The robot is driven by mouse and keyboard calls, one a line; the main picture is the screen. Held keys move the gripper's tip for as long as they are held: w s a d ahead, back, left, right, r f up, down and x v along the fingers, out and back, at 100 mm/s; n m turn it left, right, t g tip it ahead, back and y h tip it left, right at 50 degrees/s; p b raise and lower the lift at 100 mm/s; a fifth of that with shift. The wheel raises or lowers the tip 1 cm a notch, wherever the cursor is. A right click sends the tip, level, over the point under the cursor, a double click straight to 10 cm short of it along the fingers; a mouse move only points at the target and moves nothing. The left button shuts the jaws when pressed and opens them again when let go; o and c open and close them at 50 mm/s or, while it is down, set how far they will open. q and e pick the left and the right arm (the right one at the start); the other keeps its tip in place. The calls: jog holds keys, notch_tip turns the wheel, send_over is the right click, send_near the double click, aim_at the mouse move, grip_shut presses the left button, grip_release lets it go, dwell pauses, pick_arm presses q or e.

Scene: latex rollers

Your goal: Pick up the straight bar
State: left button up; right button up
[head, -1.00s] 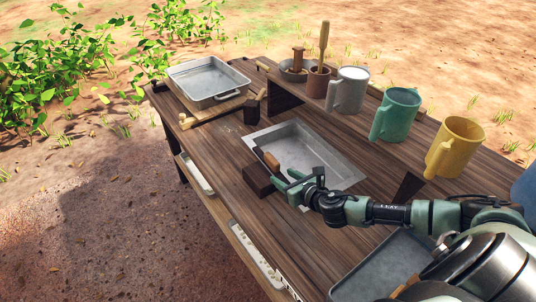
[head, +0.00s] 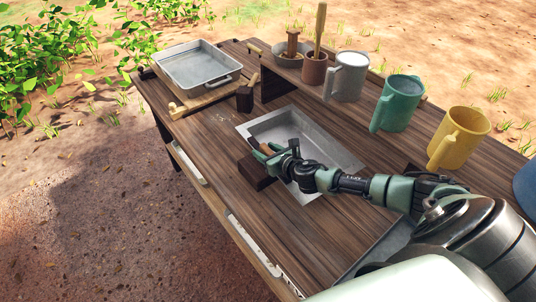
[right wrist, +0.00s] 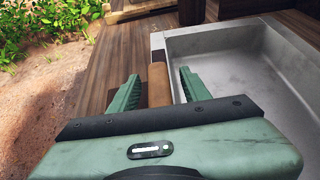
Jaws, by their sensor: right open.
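The straight bar, a short brown wooden piece, shows in the right wrist view (right wrist: 158,86). It also shows as a small brown patch in the head view (head: 264,147), partly covered by my fingers. It lies by the left rim of the sunken metal basin. My right gripper (head: 267,154) is open there. In the right wrist view its green fingers (right wrist: 160,76) are on either side of the bar, with a gap visible at the right. The bar's near end is hidden behind the gripper body. My left gripper is not in view.
The metal basin (head: 330,147) is sunk into the wooden table (head: 222,150). A dark block (head: 252,172) stands beside the gripper. A grey tray (head: 197,70) is at the far left.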

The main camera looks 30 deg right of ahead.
jog(key=shift+x, duration=0.8)
jog(key=shift+r, duration=0.1)
grip_shut()
